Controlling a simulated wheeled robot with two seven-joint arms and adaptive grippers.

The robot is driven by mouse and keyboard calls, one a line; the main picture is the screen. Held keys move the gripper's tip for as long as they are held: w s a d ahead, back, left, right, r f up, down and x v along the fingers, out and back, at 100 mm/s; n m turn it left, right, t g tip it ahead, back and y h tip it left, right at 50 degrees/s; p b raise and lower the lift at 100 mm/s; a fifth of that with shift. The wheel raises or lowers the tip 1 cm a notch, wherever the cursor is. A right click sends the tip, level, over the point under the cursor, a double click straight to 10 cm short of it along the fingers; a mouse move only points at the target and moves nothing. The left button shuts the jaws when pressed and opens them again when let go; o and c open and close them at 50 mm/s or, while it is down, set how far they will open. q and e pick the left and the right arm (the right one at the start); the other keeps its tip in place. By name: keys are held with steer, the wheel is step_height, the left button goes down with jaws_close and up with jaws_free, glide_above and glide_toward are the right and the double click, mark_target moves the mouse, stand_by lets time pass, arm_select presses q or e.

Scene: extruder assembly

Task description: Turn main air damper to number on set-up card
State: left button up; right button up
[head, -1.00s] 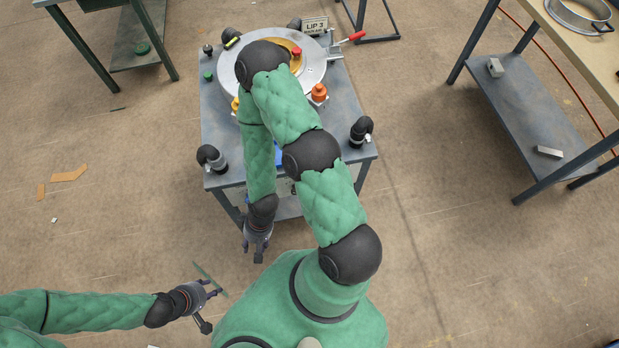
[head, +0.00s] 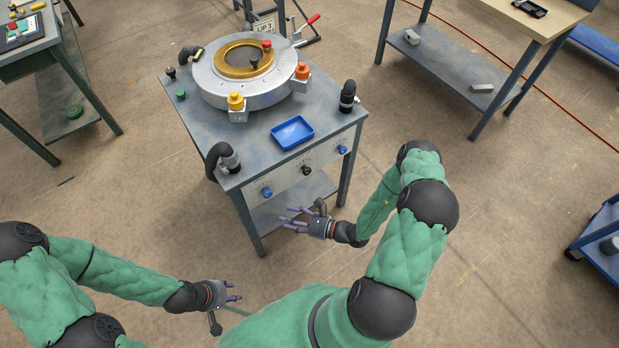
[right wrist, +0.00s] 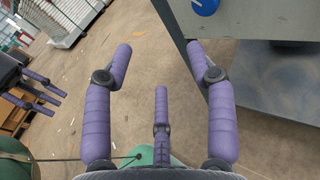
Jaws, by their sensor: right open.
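The grey cart's front panel (head: 290,190) carries a left blue knob (head: 267,193), a middle black knob (head: 306,170) and a right blue knob (head: 342,149). Small marks surround the knobs, too small to read, and I cannot tell which is the main air damper. My right gripper (head: 290,221) is open and empty, below and in front of the panel. A blue knob (right wrist: 205,5) shows at the top edge of the right wrist view, apart from the fingers. My left gripper (head: 236,291) is open and empty, low left of the cart. I cannot make out a set-up card.
On the cart stand a round metal die (head: 225,98), a blue tray (head: 292,132) and black hose elbows (head: 348,97). A green bench (head: 30,48) is at left, a shelved table (head: 450,65) at right. Floor before the cart is clear.

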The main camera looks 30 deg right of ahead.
mark_target(308, 172)
steer(key=w+d+f+m+t+h+b, duration=0.15)
steer(key=d+m+t+h, duration=0.6)
steer(key=d, duration=0.85)
steer(key=shift+n+g+h, duration=0.65)
steer(key=shift+g+h, duration=0.1)
steer(key=shift+g, duration=0.1)
steer(key=w, duration=0.3)
steer(key=w+b, duration=0.1)
steer(key=w, duration=0.3)
steer(key=w+a+b, duration=0.1)
steer(key=w, duration=0.3)
steer(key=shift+w+a+r, duration=0.1)
steer(key=shift+w+r, duration=0.05)
steer(key=c, duration=1.1)
